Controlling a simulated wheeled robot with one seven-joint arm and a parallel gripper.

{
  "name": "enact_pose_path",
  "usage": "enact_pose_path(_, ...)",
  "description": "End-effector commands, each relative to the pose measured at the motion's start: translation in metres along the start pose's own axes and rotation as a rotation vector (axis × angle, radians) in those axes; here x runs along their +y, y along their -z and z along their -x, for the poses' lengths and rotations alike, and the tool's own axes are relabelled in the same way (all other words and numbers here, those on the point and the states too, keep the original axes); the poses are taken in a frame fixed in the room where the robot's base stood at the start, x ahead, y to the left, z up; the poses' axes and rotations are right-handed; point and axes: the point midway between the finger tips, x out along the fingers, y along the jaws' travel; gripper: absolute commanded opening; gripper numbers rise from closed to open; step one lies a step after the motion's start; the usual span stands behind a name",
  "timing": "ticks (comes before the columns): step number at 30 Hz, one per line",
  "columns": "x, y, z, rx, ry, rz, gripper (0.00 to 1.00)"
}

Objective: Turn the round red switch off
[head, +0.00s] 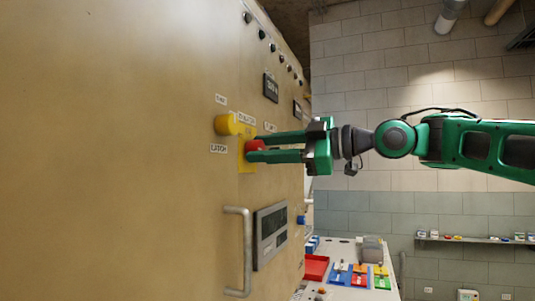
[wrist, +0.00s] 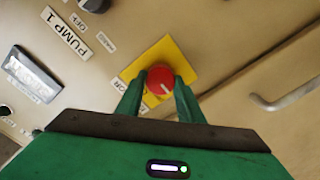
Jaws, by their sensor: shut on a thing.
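The round red switch (wrist: 159,82) sits on a yellow backing plate (wrist: 177,56) on the beige panel. In the head view the red switch (head: 255,146) shows between the green fingers of my gripper (head: 262,149). The fingers are shut on it, one on each side, as the wrist view of my gripper (wrist: 159,88) also shows. Small labels stand beside the plate; one reads OFF or ON but is partly hidden by a finger.
A yellow round knob (head: 227,123) is close beside the switch. A metal handle (head: 240,250) and a grey display box (head: 271,235) are on the panel. A table with coloured bins (head: 358,276) stands beyond. The space right of the panel is open.

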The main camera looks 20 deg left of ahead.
Motion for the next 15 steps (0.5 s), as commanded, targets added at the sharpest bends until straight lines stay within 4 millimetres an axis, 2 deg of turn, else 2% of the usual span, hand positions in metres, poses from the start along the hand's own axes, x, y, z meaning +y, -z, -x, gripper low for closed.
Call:
enact_pose_path(1,-0.0002,-0.0087,0.0010,-0.014,0.001,0.002,0.12)
enact_pose_path(15,0.0000,-0.0091,0.0011,-0.015,0.000,0.027,0.12)
